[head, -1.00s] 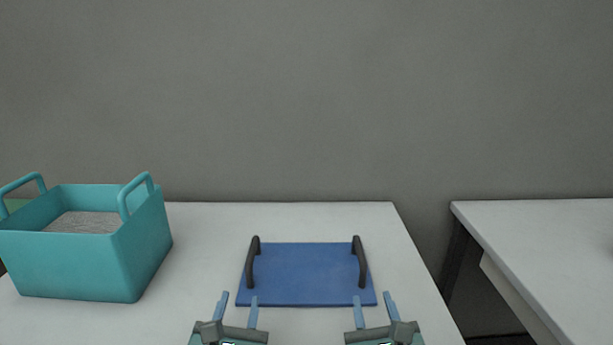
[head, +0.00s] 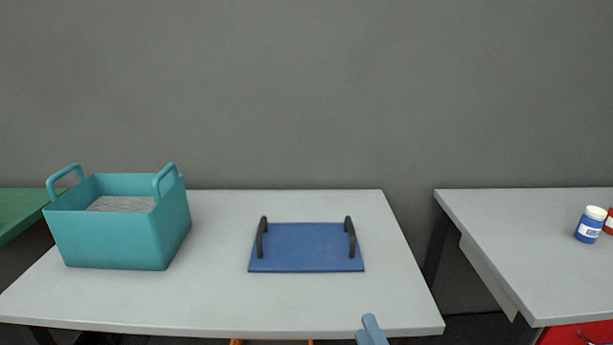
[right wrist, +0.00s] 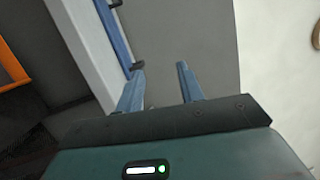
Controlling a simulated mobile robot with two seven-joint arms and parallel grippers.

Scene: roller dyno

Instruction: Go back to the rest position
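My right gripper (head: 371,330) shows at the bottom of the head view, in front of the near edge of the white table (head: 210,300). In the right wrist view its two blue fingers (right wrist: 160,70) stand apart with nothing between them. The blue tray (head: 306,250) with two dark handles lies flat on the table, beyond the gripper and apart from it. Part of it also shows in the right wrist view (right wrist: 115,38). My left gripper is not in view.
A teal bin (head: 115,240) with two handles stands on the table's left. A second table (head: 520,240) at right holds a blue jar (head: 590,226) with a white lid and a red jar (head: 609,222). A green surface (head: 20,210) is at far left. The table front is clear.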

